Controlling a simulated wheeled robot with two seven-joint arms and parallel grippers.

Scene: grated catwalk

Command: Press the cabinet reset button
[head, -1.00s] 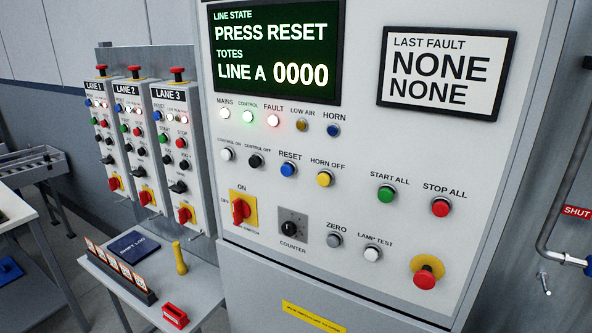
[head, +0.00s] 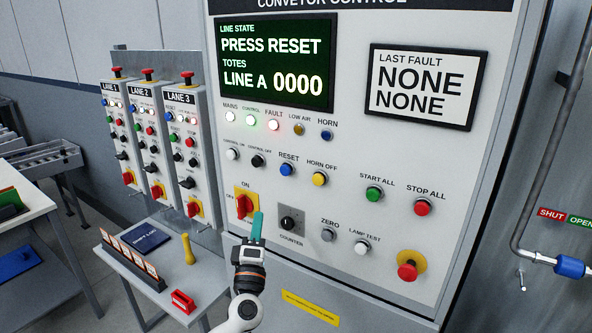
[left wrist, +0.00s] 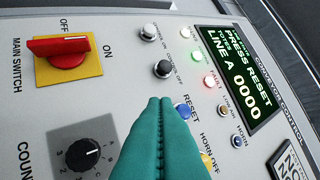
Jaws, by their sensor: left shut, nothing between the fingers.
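The blue RESET button (head: 287,169) sits in the middle row of the grey control cabinet (head: 345,205). In the left wrist view the RESET button (left wrist: 183,112) shows just right of my fingertips, partly covered by them. My left gripper (head: 258,216) has teal fingers, shut with nothing between them. In the head view it is below and left of the button, in front of the panel between the main switch and the counter knob. It also shows in the left wrist view (left wrist: 160,102). The screen (head: 273,65) reads PRESS RESET. The FAULT lamp (head: 273,125) glows red. My right gripper is out of view.
The red main switch (head: 244,206) and the black counter knob (head: 289,222) flank my fingers. The yellow HORN OFF button (head: 319,179) is right of RESET, and the black CONTROL OFF button (head: 257,160) left. A small table (head: 199,299) stands below left.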

